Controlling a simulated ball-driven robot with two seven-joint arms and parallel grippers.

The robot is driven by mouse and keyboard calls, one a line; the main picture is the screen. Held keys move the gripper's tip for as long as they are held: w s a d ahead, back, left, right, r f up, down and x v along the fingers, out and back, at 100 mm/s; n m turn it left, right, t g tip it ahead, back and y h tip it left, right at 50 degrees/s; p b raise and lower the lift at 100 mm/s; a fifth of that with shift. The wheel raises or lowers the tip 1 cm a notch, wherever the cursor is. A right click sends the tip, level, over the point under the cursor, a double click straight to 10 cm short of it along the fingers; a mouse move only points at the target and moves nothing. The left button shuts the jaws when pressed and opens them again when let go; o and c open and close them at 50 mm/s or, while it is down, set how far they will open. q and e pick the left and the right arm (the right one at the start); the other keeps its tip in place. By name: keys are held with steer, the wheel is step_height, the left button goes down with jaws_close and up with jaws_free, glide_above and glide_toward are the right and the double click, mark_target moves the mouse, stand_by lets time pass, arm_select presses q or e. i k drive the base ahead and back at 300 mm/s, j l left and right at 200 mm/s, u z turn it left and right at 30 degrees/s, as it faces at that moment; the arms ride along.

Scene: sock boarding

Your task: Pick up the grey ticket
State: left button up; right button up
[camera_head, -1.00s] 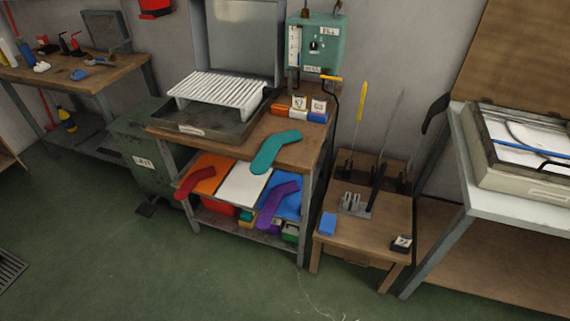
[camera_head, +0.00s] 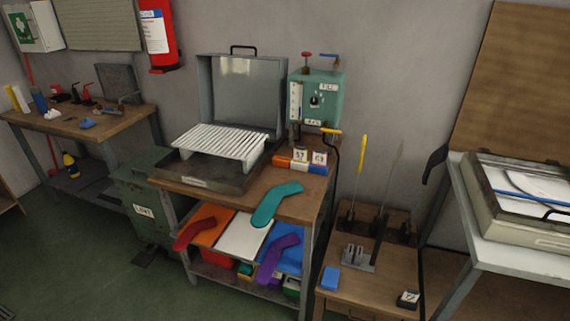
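I cannot make out for certain which item is the grey ticket. A small dark block with a pale numbered card (camera_head: 408,299) sits at the front right of the low wooden table. Two pale cards with dark characters stand among the orange, white and blue blocks on the middle bench: a left card (camera_head: 300,155) and a right card (camera_head: 319,158). Neither of my grippers shows in the view.
The middle bench (camera_head: 300,207) holds a ribbed white rack (camera_head: 220,142) and a teal sock shape (camera_head: 275,203). A blue block (camera_head: 330,278) and upright rods stand on the low table (camera_head: 375,288). Green floor (camera_head: 90,260) is clear in front at left.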

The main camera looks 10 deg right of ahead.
mark_target(411, 294)
steer(key=z, duration=1.5)
